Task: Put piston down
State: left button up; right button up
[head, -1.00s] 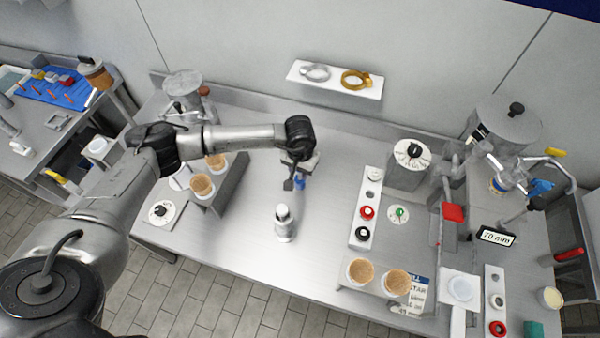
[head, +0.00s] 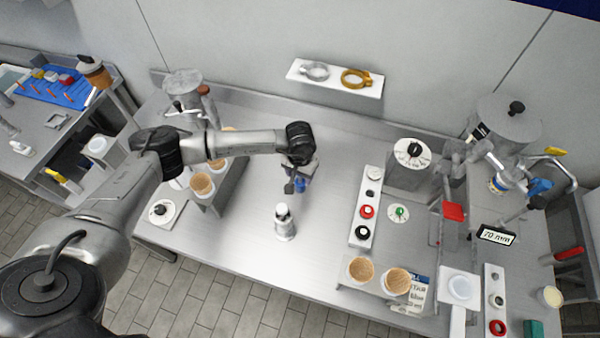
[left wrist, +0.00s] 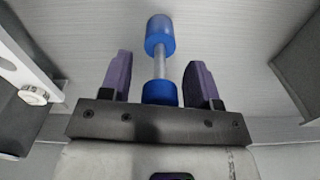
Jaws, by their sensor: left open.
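The piston (left wrist: 160,34) shows in the left wrist view as a thin metal rod with a blue cylinder at each end. It lies lengthwise between the two purple fingers of my left gripper (left wrist: 160,82), with a gap on each side. The gripper is open around it. In the head view my left gripper (head: 297,183) points down over the middle of the steel bench (head: 325,235). Only a bit of the piston's blue (head: 301,184) shows there; the rest is hidden. I cannot tell whether the piston touches the bench. My right gripper is not in view.
A silver canister (head: 284,224) stands just in front of my left gripper. A white strip with round parts (head: 358,215) lies to the right. A stand with tan cups (head: 202,184) is on the left. The bench around the gripper is mostly clear.

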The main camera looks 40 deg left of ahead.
pick_arm(q)
jog(key=shift+r, duration=0.15)
notch_tip(320, 180, up, 10)
jog(key=shift+r, duration=0.2)
jog(key=shift+o, duration=0.2)
jog(key=shift+r+b, duration=0.3)
jog(key=shift+r, duration=0.5)
jog(key=shift+f, duration=0.1)
